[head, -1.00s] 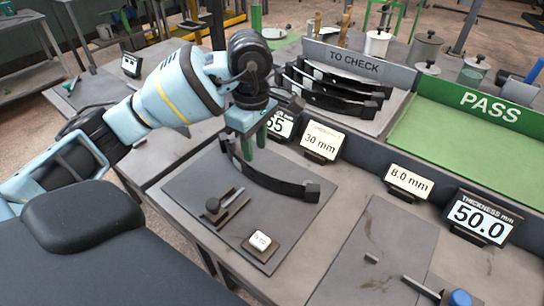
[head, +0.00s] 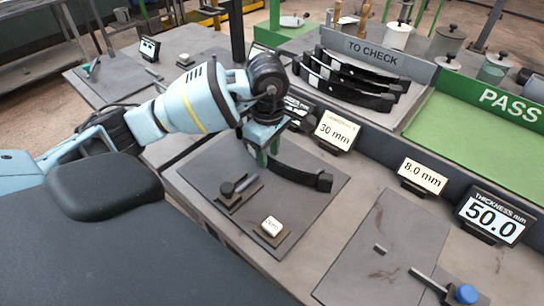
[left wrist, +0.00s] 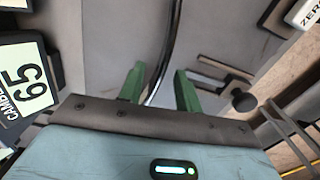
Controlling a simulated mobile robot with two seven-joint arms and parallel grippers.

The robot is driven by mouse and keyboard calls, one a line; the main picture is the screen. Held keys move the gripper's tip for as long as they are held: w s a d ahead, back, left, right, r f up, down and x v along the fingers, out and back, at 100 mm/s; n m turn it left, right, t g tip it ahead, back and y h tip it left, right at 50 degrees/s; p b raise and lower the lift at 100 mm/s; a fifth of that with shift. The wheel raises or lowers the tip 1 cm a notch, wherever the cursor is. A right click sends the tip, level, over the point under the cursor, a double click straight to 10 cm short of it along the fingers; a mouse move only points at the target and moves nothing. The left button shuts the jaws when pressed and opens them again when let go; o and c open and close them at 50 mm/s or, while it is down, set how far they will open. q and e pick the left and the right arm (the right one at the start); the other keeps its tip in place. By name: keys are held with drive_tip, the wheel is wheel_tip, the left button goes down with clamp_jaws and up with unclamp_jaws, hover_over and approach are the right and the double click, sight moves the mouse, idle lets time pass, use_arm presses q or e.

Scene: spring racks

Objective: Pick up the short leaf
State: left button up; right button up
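A dark curved leaf (head: 297,173), which I take for the short leaf, lies on the grey measuring plate (head: 310,205); its far left part is hidden behind my gripper. My left gripper (head: 267,153) is over that part, its green fingers pointing down. In the left wrist view the leaf (left wrist: 167,50) shows as a thin curved strip running between the two open fingers (left wrist: 159,87), with a gap on each side. I cannot tell how deep the fingers reach beside it. My right gripper is in neither view.
Several dark leaves (head: 345,85) lie in the TO CHECK rack. A green PASS area (head: 460,135) is at the right. Label stands (head: 337,131) line the bench behind the plate. A small knobbed gauge (head: 236,187) and a white-topped block (head: 271,226) stand on the plate near the leaf.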

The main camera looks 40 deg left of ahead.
sight(269, 156)
use_arm(q)
drive_tip(key=shift+f, duration=0.6)
clamp_jaws()
drive_tip(key=shift+r, duration=0.15)
wheel_tip(269, 156, up, 10)
idle(0.4)
